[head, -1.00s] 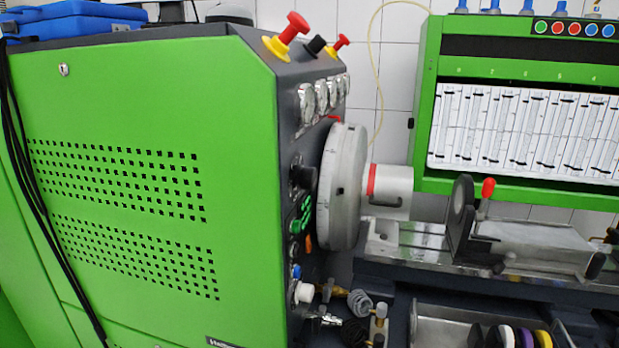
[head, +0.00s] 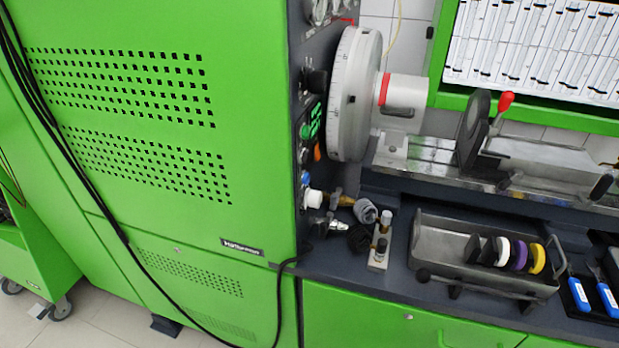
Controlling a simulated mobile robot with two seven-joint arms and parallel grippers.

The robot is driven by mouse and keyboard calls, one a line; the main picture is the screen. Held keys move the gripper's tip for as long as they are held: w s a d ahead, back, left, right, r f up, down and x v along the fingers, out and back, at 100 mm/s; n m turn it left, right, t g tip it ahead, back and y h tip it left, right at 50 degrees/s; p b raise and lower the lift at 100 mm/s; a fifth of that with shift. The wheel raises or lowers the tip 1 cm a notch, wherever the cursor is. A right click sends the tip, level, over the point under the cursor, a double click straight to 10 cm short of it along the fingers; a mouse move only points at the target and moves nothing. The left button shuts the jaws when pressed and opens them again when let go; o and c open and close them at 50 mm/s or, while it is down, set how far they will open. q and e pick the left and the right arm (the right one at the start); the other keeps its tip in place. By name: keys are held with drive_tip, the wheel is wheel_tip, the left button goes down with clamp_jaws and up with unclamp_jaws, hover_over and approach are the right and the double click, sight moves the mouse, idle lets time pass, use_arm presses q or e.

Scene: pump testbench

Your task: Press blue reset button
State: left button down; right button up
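A small blue knob or button (head: 305,178) shows on the dark side panel of the green machine, left of centre. It is seen nearly edge-on, just above a white round fitting (head: 313,198). I cannot tell whether it is the reset button. Green knobs or buttons (head: 310,122) and an orange one (head: 317,151) sit higher on the same panel. No label can be read there. Neither of my grippers is in view, and nothing of mine touches the panel.
The green cabinet (head: 150,200) fills the left. A large graduated wheel (head: 354,94) juts out beside the panel. Fittings (head: 365,211) and a metal tray (head: 440,248) with coloured rings stand on the dark bench. A black cable (head: 284,285) hangs down the cabinet. Tiled floor shows lower left.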

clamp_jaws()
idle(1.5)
